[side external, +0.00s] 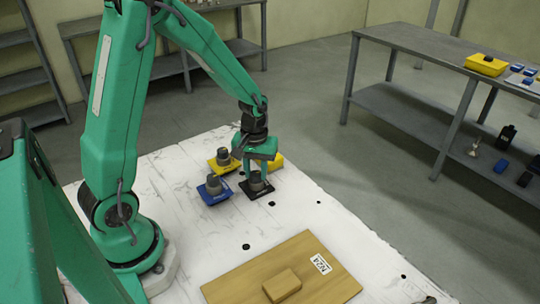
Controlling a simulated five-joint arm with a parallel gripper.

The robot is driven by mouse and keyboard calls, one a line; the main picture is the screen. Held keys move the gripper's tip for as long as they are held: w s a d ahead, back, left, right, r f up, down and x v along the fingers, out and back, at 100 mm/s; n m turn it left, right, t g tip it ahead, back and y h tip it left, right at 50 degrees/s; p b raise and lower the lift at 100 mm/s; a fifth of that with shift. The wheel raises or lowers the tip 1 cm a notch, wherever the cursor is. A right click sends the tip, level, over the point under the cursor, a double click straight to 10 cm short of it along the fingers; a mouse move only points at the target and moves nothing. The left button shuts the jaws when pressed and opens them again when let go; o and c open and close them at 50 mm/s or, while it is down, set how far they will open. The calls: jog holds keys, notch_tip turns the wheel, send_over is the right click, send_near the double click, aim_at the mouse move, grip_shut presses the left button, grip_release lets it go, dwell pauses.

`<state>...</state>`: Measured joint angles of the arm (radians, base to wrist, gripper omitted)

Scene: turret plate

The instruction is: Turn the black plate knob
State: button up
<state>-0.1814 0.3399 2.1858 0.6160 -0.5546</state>
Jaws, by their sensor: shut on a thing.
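The black plate (266,193) lies on the white table, with its grey knob (256,182) standing up from it. My gripper (256,172) points down from above and is shut on this knob. The fingers partly hide the knob's top. A blue plate with a grey knob (214,188) is to the left of the black plate. A yellow plate with a grey knob (223,159) is behind and to the left of it.
A yellow block (275,162) stands close behind my gripper. A wooden board (236,288) with a small wooden block (282,285) on it lies at the front. Small black spots dot the white table (180,200). Grey workbenches (420,42) stand apart behind.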

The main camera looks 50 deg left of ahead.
jog(key=shift+m, duration=0.5)
jog(key=m, duration=0.7)
jog(key=shift+m, duration=0.4)
jog(key=m, duration=0.4)
jog(key=shift+m, duration=2.3)
jog(key=o, duration=1)
